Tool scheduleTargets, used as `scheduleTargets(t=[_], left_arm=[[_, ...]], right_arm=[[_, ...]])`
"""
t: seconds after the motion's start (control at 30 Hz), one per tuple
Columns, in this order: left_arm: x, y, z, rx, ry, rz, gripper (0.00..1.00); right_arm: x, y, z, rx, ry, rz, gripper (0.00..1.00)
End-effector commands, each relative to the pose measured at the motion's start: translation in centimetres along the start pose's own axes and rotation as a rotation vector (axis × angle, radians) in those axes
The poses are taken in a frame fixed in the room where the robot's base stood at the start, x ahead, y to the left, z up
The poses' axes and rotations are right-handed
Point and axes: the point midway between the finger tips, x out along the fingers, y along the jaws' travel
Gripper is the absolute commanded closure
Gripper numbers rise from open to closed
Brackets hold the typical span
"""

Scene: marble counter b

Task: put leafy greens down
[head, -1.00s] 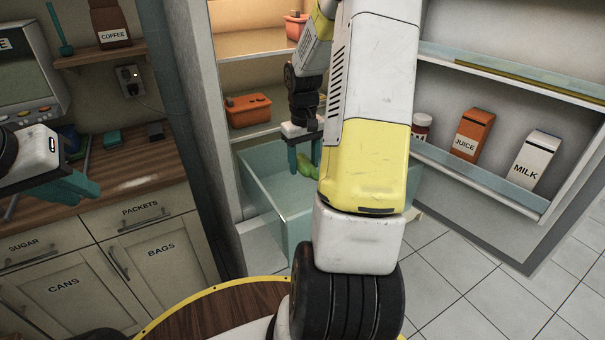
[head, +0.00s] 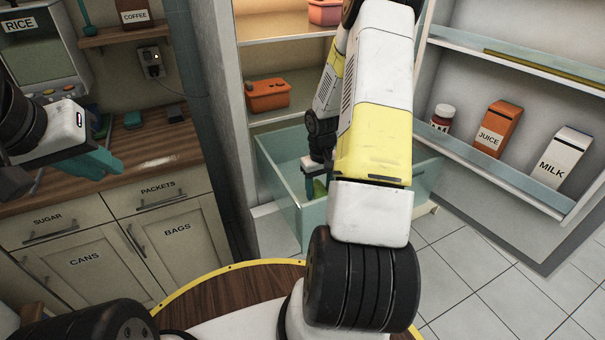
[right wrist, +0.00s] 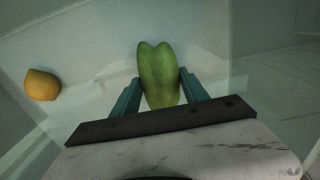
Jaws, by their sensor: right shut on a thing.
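The leafy greens (right wrist: 159,72), a green lobed bundle, are between the fingers of my right gripper (right wrist: 158,88) in the right wrist view. In the head view the greens (head: 319,188) show as a small green patch inside the clear fridge drawer (head: 277,180). My right gripper (head: 312,182) is shut on them and reaches down into the drawer; my own arm hides part of it. I cannot tell whether the greens touch the drawer floor. My left gripper (head: 97,162) is over the wooden counter at the left, its jaw gap not clear.
An orange-yellow fruit (right wrist: 42,85) lies in the drawer, left of the greens. An orange container (head: 268,95) sits on the shelf above. The open fridge door at the right holds a jar (head: 442,117), a juice carton (head: 496,128) and a milk carton (head: 563,157).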

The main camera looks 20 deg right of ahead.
Motion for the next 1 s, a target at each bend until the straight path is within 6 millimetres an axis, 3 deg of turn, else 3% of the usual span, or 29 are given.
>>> scheduleTargets(t=[0.1, 0.43, 0.47, 0.57, 0.87, 1.0], left_arm=[[0.0, 0.0, 0.0, 0.000, 0.000, 0.000, 0.80], [0.0, 0.0, 0.0, 0.000, 0.000, 0.000, 0.80], [0.0, 0.0, 0.0, 0.000, 0.000, 0.000, 0.80], [0.0, 0.0, 0.0, 0.000, 0.000, 0.000, 0.80], [0.0, 0.0, 0.0, 0.000, 0.000, 0.000, 0.80], [0.0, 0.0, 0.0, 0.000, 0.000, 0.000, 0.80]], right_arm=[[1.4, 0.0, 0.0, 0.001, -0.001, -0.001, 0.90], [1.7, 0.0, 0.0, 0.000, 0.000, 0.000, 0.90], [1.7, 0.0, 0.0, 0.000, 0.001, 0.000, 0.44], [1.6, 0.0, 0.0, 0.001, 0.001, 0.000, 0.26], [1.6, 0.0, 0.0, 0.001, 0.001, 0.000, 0.26], [0.6, 0.0, -0.1, 0.001, 0.003, 0.001, 0.26]])
